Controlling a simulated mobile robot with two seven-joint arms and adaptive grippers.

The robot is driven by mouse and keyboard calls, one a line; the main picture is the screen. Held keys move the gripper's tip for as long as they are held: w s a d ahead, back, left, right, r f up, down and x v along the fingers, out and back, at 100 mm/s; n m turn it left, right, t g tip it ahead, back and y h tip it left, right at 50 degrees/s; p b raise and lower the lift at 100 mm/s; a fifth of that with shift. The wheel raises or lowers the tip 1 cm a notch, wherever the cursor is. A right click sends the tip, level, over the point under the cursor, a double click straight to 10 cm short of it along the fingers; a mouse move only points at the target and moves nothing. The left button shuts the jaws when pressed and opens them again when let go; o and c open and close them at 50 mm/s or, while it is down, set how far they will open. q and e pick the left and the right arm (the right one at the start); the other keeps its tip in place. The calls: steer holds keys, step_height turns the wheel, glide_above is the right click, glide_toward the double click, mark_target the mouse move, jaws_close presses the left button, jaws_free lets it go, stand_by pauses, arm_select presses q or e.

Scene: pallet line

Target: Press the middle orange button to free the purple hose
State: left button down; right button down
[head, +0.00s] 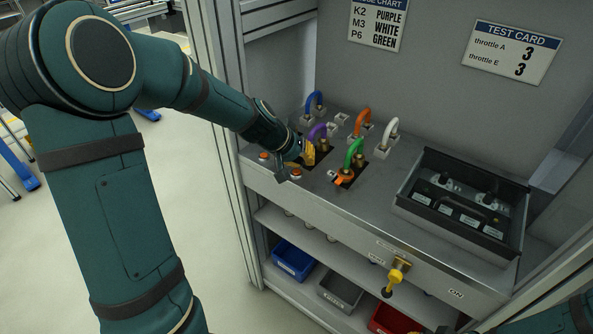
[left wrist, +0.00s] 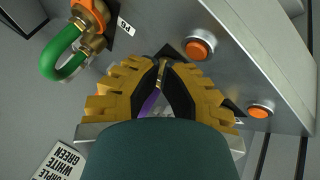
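The purple hose (head: 318,131) is a short loop on the bench top; part of it shows between my fingers in the left wrist view (left wrist: 150,101). My left gripper (head: 309,154) is at the hose's near end. In the left wrist view its fingers (left wrist: 163,68) close in on a brass fitting there, by a black diamond plate. Two orange buttons show on the front strip: one at the left (head: 265,156) and one just below my gripper (head: 295,172). In the left wrist view they are the lower (left wrist: 259,111) and upper (left wrist: 200,48) ones. A third button is not clear.
A green hose (head: 354,152) with an orange piece at its foot stands close right of my gripper. Blue (head: 315,99), orange (head: 363,117) and white (head: 391,127) hoses stand behind. A black box (head: 462,205) and yellow handle (head: 396,277) are to the right.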

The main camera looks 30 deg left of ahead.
arm_select(q)
steer(key=shift+f, duration=0.15)
steer(key=shift+f, duration=0.3)
steer(key=shift+f, duration=0.45)
stand_by(0.6)
stand_by(0.3)
steer(key=shift+r+p, duration=0.6)
steer(key=shift+r, duration=0.3)
step_height(320, 180, up, 5)
steer(key=p, duration=0.4)
